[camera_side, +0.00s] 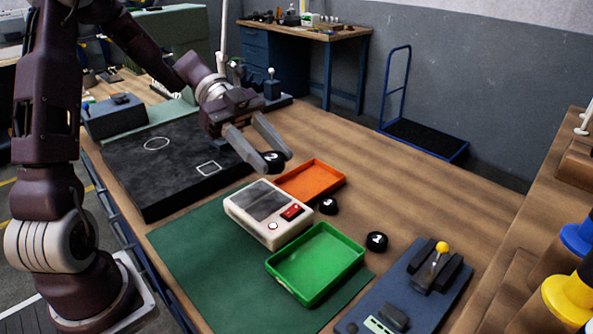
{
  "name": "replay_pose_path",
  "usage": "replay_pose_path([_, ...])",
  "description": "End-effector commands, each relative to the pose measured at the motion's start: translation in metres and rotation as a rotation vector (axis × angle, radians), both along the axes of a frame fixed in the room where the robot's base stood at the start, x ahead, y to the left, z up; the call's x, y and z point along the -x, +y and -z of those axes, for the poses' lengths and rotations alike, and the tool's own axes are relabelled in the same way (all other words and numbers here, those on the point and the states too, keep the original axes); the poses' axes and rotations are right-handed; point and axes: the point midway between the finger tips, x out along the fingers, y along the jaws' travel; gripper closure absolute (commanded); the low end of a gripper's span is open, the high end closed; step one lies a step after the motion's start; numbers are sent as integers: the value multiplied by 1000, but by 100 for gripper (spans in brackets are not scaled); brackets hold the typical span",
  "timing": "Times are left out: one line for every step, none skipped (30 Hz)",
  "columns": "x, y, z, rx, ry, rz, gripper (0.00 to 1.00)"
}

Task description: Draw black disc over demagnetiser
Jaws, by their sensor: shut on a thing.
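My gripper (267,164) is shut on a black disc (274,158). It holds the disc beside the orange tray's far left end, near the right corner of the dark slab. The demagnetiser (270,212) is a cream box with a dark top plate, a red switch and a small round red-and-white mark; it stands nearer the camera than the gripper. A second black disc (327,206) lies on the table between the trays. A third black disc (377,241) lies right of the green tray. Whether the held disc touches anything below is hard to tell.
A dark slab (130,187) with white outlines lies left. A blue fixture with a yellow-knobbed lever (441,249) stands front right. The table's right side is mostly clear.

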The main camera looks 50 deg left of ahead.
Motion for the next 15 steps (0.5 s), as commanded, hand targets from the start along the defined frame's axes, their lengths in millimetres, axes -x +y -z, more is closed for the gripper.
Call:
replay_pose_path([4,3,-9,-4,-2,-11,100])
replay_pose_path([6,5,-14,-4,-3,-18,100])
replay_pose_path([9,8,-21,-3,-3,-29,100])
replay_pose_path([11,10,-27,-3,-2,-35,100])
replay_pose_path([13,12,-32,-2,-2,-42,100])
replay_pose_path([13,18,-34,1,0,-55,100])
replay_pose_path([10,24,-31,3,2,-65,100])
replay_pose_path([8,30,-28,3,2,-76,100])
replay_pose_path([6,37,-25,3,4,-91,100])
replay_pose_path([5,43,-23,3,3,-102,100])
replay_pose_path([3,49,-21,2,3,-114,100])
replay_pose_path([1,54,-13,5,5,-114,100])
replay_pose_path([-2,58,-8,6,4,-113,100])
replay_pose_path([-4,63,-2,5,4,-114,100])
replay_pose_path([-7,69,5,6,5,-112,100])
